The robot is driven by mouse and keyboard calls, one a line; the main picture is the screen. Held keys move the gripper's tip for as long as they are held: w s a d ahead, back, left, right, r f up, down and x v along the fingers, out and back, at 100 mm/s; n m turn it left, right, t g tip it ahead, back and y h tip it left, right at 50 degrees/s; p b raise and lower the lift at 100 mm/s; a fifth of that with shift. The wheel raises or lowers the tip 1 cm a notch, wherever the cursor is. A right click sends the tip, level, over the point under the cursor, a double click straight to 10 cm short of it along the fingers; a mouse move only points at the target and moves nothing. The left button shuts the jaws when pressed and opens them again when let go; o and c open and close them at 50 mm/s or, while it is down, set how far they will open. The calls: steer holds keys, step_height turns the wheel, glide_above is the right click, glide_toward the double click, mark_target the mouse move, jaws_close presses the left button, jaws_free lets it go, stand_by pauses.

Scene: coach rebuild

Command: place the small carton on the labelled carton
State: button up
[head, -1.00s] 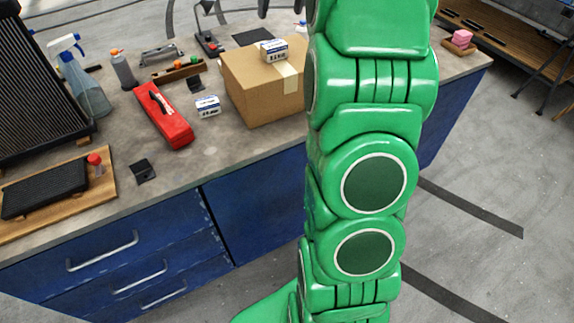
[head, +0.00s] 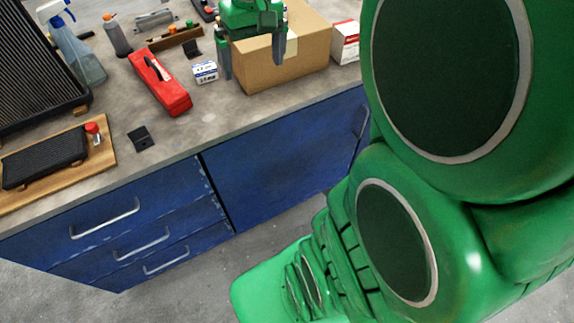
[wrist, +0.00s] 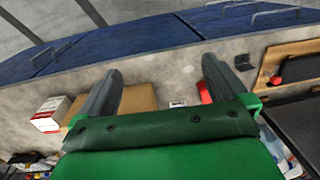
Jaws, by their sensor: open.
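A small white-and-blue carton (head: 205,72) lies on the bench just left of the big brown cardboard carton (head: 310,60); it also shows, tiny, in the wrist view (wrist: 178,103). The brown carton has a pale tape or label strip on its edge and shows partly behind a finger in the wrist view (wrist: 141,96). My gripper (head: 252,62) is open and empty, fingers pointing down at the brown carton's front left. It hides part of that carton's top; the second small carton seen there earlier is not visible now.
A white-and-red carton (head: 346,41) stands right of the brown carton. The bench front is clear. My arm covers the right side.

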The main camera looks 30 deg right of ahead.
steer(key=s+a+f, duration=0.1)
steer(key=s+f, duration=0.2)
steer(key=s, duration=0.7)
steer(key=s+a+f+g+h, duration=0.1)
steer(key=s+f, duration=0.3)
steer(key=s, duration=0.6)
steer(key=shift+a+f+g, duration=0.25)
steer(key=shift+a+g, duration=0.05)
steer(key=shift+a, duration=0.5)
